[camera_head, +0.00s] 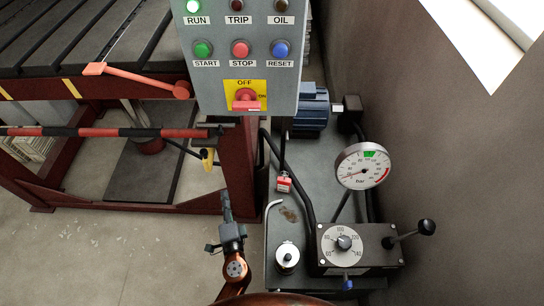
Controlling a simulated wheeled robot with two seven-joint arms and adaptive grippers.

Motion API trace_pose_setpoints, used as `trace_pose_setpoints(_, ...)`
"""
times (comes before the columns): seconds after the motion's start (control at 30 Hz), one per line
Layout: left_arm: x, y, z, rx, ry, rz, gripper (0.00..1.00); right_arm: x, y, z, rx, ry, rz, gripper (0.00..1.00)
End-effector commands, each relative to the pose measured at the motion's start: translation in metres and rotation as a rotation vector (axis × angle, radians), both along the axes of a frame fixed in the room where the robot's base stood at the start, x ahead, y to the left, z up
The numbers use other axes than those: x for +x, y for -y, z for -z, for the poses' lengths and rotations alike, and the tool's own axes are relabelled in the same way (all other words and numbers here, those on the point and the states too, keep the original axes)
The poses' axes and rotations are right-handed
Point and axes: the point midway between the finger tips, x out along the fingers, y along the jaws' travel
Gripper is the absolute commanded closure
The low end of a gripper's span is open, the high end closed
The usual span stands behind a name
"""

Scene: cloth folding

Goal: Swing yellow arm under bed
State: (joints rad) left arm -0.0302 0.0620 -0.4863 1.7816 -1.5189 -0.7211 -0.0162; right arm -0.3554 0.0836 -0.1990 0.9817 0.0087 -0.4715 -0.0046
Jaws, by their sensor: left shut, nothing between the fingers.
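The bed (60,45) is a dark slatted platform on a dark red frame at the upper left. A small yellow piece (207,160) shows below the right end of a red-and-black striped bar (100,132). I cannot tell whether this piece is the yellow arm; no longer yellow arm stands out. My left gripper (225,194) is shut and empty, pointing up the picture. It is below the yellow piece and apart from it, left of the grey cabinet top. My right gripper is not in view.
A grey control panel (215,100) hangs at upper centre. An orange lever (140,79) sits on the frame. A pressure gauge (362,166), a dial box (375,247) and a red padlock-like tag (283,182) are at the right. Bare floor (90,250) is open at lower left.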

Motion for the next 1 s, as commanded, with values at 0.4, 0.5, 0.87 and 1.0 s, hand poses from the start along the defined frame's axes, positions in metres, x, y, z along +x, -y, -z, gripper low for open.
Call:
trace_pose_setpoints(0.4, 0.008, 0.023, -0.021, 0.066, 0.043, 0.035, 1.0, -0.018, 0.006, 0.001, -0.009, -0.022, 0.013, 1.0)
trace_pose_setpoints(0.5, 0.01, 0.023, -0.021, 0.066, 0.043, 0.035, 1.0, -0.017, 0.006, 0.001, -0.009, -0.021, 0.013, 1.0)
trace_pose_setpoints(0.87, 0.064, 0.01, -0.02, 0.065, 0.043, 0.032, 1.0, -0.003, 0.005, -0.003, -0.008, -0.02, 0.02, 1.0)
trace_pose_setpoints(1.0, 0.092, 0.003, -0.02, 0.067, 0.043, 0.031, 1.0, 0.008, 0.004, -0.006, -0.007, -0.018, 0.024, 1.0)
